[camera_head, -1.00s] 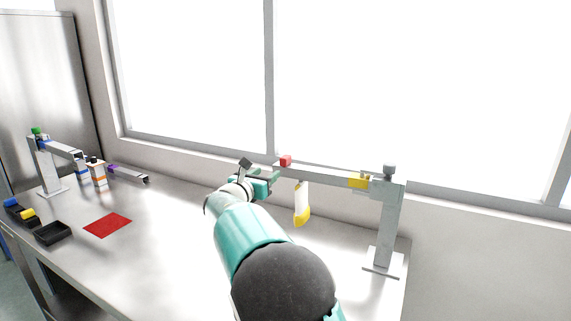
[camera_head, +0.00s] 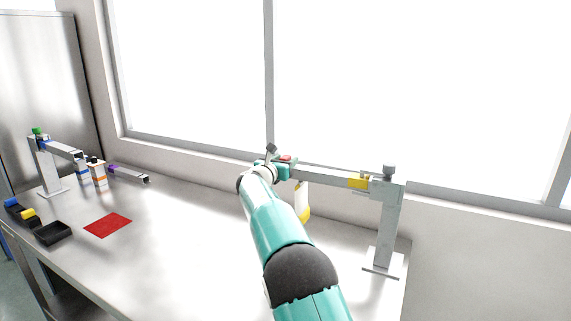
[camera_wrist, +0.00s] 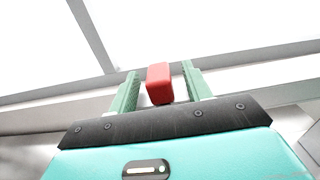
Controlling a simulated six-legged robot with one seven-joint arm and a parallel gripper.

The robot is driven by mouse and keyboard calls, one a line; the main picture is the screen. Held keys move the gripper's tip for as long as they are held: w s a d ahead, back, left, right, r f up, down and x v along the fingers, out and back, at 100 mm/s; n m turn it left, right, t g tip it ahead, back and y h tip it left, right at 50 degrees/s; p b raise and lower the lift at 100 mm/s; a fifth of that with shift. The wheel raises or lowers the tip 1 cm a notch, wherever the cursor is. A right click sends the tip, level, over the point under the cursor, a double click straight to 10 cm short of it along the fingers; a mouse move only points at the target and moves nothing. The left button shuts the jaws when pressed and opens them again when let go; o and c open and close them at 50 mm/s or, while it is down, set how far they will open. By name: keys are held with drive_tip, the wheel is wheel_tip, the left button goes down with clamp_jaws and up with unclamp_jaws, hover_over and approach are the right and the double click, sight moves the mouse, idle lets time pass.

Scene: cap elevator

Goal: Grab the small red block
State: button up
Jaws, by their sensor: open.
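The small red block (camera_head: 286,158) sits on the left end of the raised grey beam (camera_head: 325,176). In the wrist view the red block (camera_wrist: 159,84) shows between the two green fingers of my gripper (camera_wrist: 159,83). The fingers are apart, with a gap on each side of the block, wider on the left. In the head view my gripper (camera_head: 284,164) is at the beam's left end, partly hiding the block's lower part.
A white and yellow piece (camera_head: 303,206) hangs below the beam. The window is behind.

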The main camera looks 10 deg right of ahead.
sight(285, 157)
drive_tip(key=shift+w+d+f, duration=0.1)
drive_tip(key=shift+w, duration=0.05)
drive_tip(key=c, duration=1.1)
drive_tip(key=shift+o, duration=0.2)
wheel_tip(285, 157, up, 10)
drive_tip(key=shift+r, duration=0.1)
